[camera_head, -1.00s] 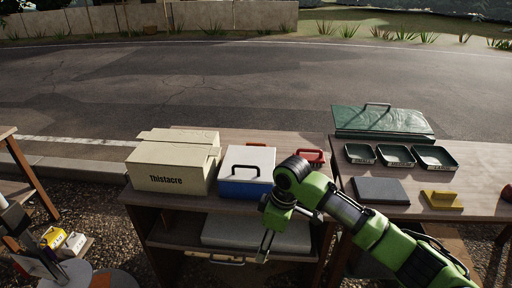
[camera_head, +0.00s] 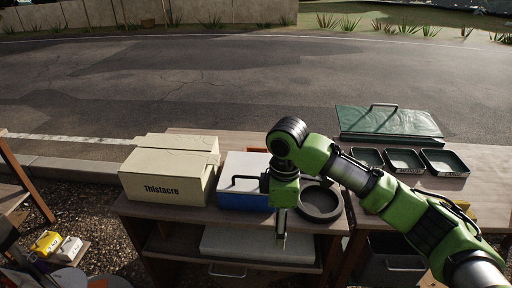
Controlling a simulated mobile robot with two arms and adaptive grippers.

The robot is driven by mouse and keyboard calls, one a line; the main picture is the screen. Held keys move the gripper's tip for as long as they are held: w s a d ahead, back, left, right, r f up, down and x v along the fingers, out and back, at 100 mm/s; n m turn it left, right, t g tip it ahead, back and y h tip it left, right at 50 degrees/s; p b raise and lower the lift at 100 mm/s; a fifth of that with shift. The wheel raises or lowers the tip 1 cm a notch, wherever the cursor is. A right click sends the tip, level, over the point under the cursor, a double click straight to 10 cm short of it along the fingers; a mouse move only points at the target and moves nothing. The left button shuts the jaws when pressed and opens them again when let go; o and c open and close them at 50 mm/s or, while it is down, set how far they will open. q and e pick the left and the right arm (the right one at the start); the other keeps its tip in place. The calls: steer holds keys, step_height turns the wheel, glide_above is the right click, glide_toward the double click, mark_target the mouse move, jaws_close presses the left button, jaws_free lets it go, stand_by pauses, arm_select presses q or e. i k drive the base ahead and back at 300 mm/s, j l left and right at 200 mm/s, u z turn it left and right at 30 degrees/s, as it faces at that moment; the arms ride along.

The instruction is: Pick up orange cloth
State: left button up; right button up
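No orange cloth can be made out for certain. A small orange patch (camera_head: 98,283) shows at the bottom left edge, cut off by the frame, and I cannot tell what it is. My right gripper (camera_head: 281,241) hangs pointing down in front of the blue and white box (camera_head: 240,200), above the lower shelf's front. Its fingers are seen nearly edge-on, so I cannot tell whether they are apart; nothing shows held in it. My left gripper is not in view.
A cream carton (camera_head: 165,188) stands left of the blue and white box. A round black pan (camera_head: 320,207) is right of my gripper. A grey slab (camera_head: 235,245) lies on the lower shelf. Green trays (camera_head: 404,160) and a green case (camera_head: 388,122) stand at right.

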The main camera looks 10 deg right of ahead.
mark_target(258, 149)
steer(key=i, duration=1.7)
